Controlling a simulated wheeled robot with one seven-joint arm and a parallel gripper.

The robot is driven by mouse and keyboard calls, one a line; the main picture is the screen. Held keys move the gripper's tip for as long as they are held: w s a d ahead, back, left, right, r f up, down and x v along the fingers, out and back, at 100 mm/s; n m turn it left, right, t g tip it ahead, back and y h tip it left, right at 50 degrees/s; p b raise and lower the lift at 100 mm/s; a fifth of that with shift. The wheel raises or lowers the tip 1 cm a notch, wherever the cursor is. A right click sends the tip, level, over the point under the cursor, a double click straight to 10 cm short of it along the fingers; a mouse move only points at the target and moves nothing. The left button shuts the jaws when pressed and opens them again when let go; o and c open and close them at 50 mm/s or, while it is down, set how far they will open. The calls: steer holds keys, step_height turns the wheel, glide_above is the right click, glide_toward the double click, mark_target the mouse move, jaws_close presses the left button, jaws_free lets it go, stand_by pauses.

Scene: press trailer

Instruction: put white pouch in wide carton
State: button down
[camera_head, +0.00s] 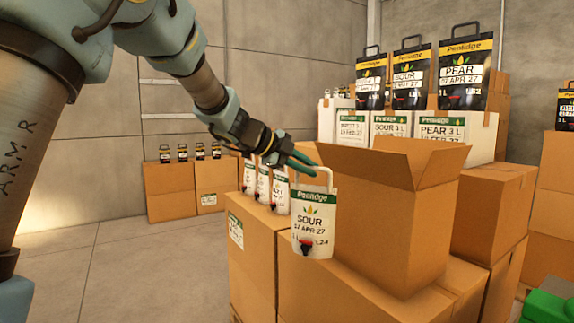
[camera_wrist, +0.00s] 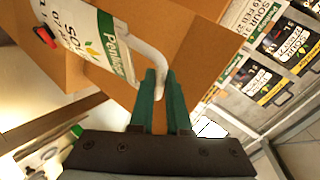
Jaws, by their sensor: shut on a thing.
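My gripper (camera_head: 305,168) is shut on the handle of a white pouch (camera_head: 313,222) with a green Pentridge band and the word SOUR. The pouch hangs upright just in front and to the left of an open carton (camera_head: 395,225). In the wrist view the green fingers (camera_wrist: 158,95) close on the white handle of the pouch (camera_wrist: 85,40), with its red tap at the far end. The carton's flaps stand up and its inside is hidden in the head view. Brown cardboard also fills the wrist view behind the pouch (camera_wrist: 190,40).
Several more white pouches (camera_head: 263,183) stand on a closed carton (camera_head: 255,235) at the left. A green object (camera_head: 545,305) is at the lower right. Floor at the left is clear.

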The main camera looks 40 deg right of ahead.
mark_target(325, 191)
steer(key=d+p, duration=0.1)
steer(key=d, duration=0.5)
steer(key=shift+s+a+f, duration=0.1)
steer(key=shift+a+f, duration=0.05)
steer(key=shift+f, duration=1.35)
steer(key=shift+s+a+f, duration=0.1)
steer(key=shift+f, duration=1.4)
steer(key=shift+d+f, duration=0.2)
steer(key=shift+f, duration=0.25)
steer(key=c, duration=0.9)
jaws_free()
steer(key=shift+f, duration=0.15)
